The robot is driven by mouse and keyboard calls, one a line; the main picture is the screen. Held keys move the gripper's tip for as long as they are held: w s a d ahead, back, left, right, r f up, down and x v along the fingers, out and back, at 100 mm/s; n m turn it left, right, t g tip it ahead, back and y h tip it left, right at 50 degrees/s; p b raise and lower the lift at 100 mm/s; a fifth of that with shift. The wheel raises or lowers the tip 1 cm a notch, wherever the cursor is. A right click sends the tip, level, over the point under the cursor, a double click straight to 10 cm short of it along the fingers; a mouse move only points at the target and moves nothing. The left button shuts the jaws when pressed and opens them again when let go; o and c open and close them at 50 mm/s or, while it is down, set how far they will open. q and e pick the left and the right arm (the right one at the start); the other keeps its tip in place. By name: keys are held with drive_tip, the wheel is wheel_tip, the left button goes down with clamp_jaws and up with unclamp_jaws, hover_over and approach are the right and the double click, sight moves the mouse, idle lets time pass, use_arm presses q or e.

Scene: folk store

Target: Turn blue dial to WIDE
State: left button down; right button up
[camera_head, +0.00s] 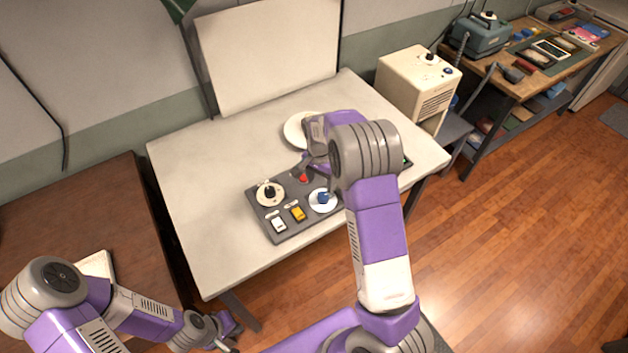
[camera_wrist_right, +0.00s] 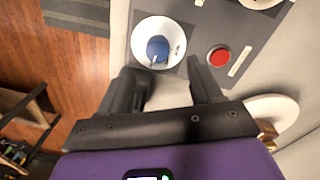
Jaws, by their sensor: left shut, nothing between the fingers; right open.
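The blue dial (camera_head: 323,198) sits on a round white plate on the grey control panel (camera_head: 284,236), which lies on the white table. In the right wrist view the blue dial (camera_wrist_right: 157,48) is just beyond the fingertips, a little left of the line between them. My right gripper (camera_wrist_right: 166,75) is open and empty, apart from the dial. In the head view my right arm hides part of the panel and most of that gripper. I cannot read the WIDE mark. My left gripper (camera_head: 228,335) is shut and empty at the lower left, off the table.
The panel also holds a black dial (camera_head: 269,191), a red button (camera_head: 303,178), a white switch (camera_head: 279,224) and a yellow switch (camera_head: 298,214). A white round plate (camera_head: 296,131) lies behind. A cream box (camera_head: 415,84) stands to the right. The table's left side is clear.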

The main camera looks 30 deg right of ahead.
sight(322, 196)
drive_tip(key=shift+s+d+f, duration=0.1)
drive_tip(key=shift+s+f, duration=0.1)
drive_tip(key=shift+f, duration=1.55)
drive_tip(key=shift+s+d+f, duration=0.1)
drive_tip(key=shift+s+f, duration=0.05)
drive_tip(key=shift+f, duration=1.6)
drive_tip(key=shift+c, duration=0.3)
drive_tip(key=c, duration=1)
